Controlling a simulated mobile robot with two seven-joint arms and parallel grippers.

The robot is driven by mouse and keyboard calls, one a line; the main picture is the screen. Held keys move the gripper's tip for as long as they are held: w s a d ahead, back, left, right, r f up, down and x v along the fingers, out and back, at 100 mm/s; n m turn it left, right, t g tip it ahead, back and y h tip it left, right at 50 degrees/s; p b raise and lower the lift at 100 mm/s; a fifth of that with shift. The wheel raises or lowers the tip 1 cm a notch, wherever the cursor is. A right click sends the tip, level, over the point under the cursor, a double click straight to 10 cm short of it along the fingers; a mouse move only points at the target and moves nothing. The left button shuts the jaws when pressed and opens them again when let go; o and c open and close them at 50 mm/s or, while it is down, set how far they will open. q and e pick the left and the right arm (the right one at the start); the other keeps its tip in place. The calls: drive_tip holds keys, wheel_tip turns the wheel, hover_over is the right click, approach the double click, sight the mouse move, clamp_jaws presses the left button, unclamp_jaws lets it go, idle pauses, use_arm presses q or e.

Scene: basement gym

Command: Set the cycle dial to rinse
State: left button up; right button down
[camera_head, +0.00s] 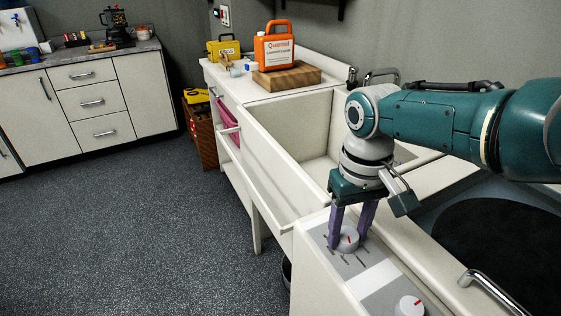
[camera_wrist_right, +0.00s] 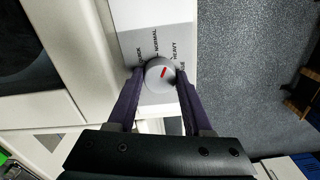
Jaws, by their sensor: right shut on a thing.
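The cycle dial (camera_head: 348,239) is a round grey-white knob with a red pointer mark, on the grey panel (camera_head: 331,258) of a white appliance. My right gripper (camera_head: 350,238) reaches down from above, its two purple fingers shut on the knob from opposite sides. In the right wrist view the dial (camera_wrist_right: 158,76) sits between the fingertips of the right gripper (camera_wrist_right: 160,75). Labels quick, normal and heavy fan out around it; one more label beside the right finger is partly hidden. The red mark tilts up and right, roughly toward heavy. My left gripper is out of view.
A second knob with a red mark (camera_head: 410,306) is nearer on the same panel. A metal handle (camera_head: 497,296) is to its right. A deep white sink (camera_head: 268,150) stands behind, with an orange detergent jug (camera_head: 273,50) on a wooden block (camera_head: 285,78). The floor at left is clear.

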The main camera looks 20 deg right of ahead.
drive_tip(key=m, duration=0.3)
drive_tip(key=shift+a+m, duration=0.1)
drive_tip(key=shift+m, duration=0.3)
drive_tip(key=m, duration=0.3)
drive_tip(key=shift+m+p, duration=0.3)
drive_tip(key=shift+p, duration=0.05)
drive_tip(key=m, duration=0.4)
drive_tip(key=shift+m, duration=0.4)
drive_tip(key=shift+c, duration=1.5)
unclamp_jaws()
